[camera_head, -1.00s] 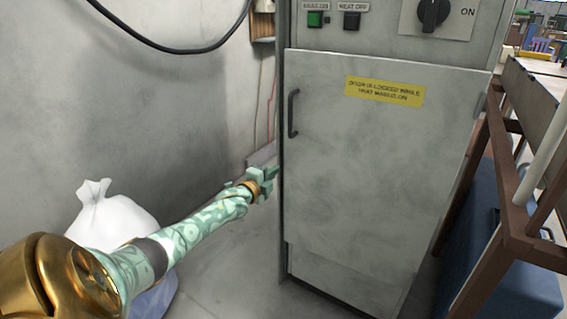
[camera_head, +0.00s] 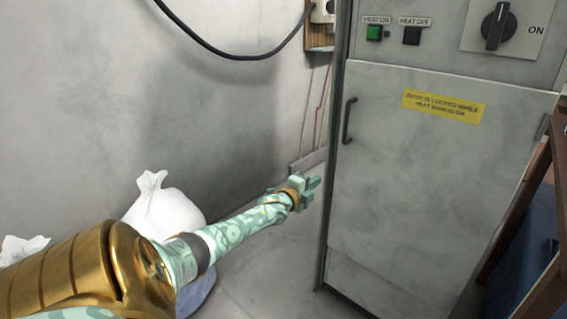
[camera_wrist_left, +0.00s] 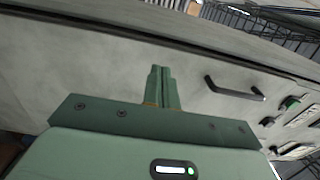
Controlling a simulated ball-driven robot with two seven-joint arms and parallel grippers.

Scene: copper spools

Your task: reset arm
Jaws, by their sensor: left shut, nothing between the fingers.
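My left arm reaches in from the lower left in the head view, patterned in pale green with gold parts. Its gripper (camera_head: 314,184) is shut and empty, just left of the front edge of a grey cabinet (camera_head: 420,190). The left wrist view shows the two green fingers (camera_wrist_left: 161,75) pressed together, with the cabinet door and its dark handle (camera_wrist_left: 235,90) beyond them. The same door handle (camera_head: 348,121) shows above and right of the gripper in the head view. The cabinet door looks closed. My right gripper is in neither view.
The cabinet carries a green button (camera_head: 374,33), a black button (camera_head: 412,36), a rotary switch (camera_head: 497,27) and a yellow label (camera_head: 443,106). A white bag (camera_head: 163,213) lies by the wall. A brown wooden frame (camera_head: 545,200) stands at the right. Bare floor (camera_head: 262,262) shows left of the cabinet.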

